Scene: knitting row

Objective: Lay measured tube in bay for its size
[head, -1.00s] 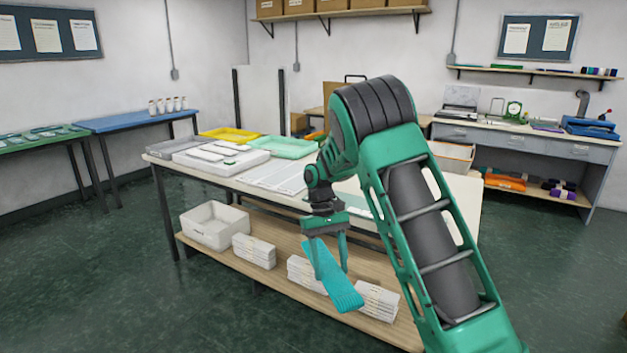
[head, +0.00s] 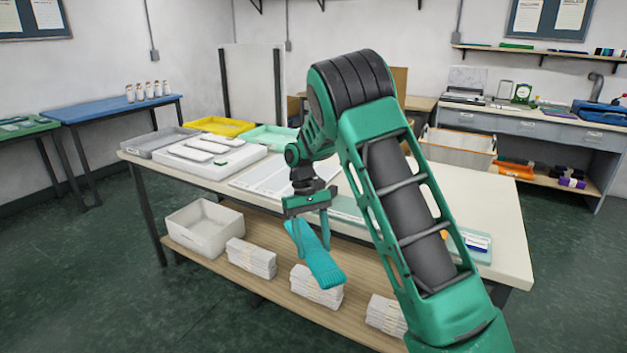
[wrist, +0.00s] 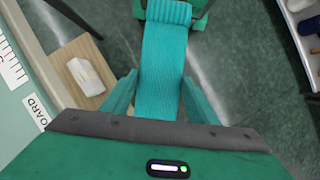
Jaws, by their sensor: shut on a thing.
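My gripper (head: 309,222) is shut on a teal ribbed knitted tube (head: 318,260), which hangs down from it in front of the table's near edge. The tube (wrist: 165,60) also shows in the wrist view between my two fingers (wrist: 160,98), stretching away from them. On the table (head: 475,190) lie a grey tray (head: 150,146), a yellow tray (head: 220,126) and a mint-green tray (head: 272,138) at the back left. A pale marked board (head: 265,180) lies on the table behind my gripper, partly hidden by my arm.
A white block with pale pieces (head: 205,160) sits before the trays. The lower shelf (head: 260,285) holds a white bin (head: 205,228) and several white stacks (head: 250,258). Floor (head: 90,280) is clear at front left. A blue table (head: 115,110) stands left.

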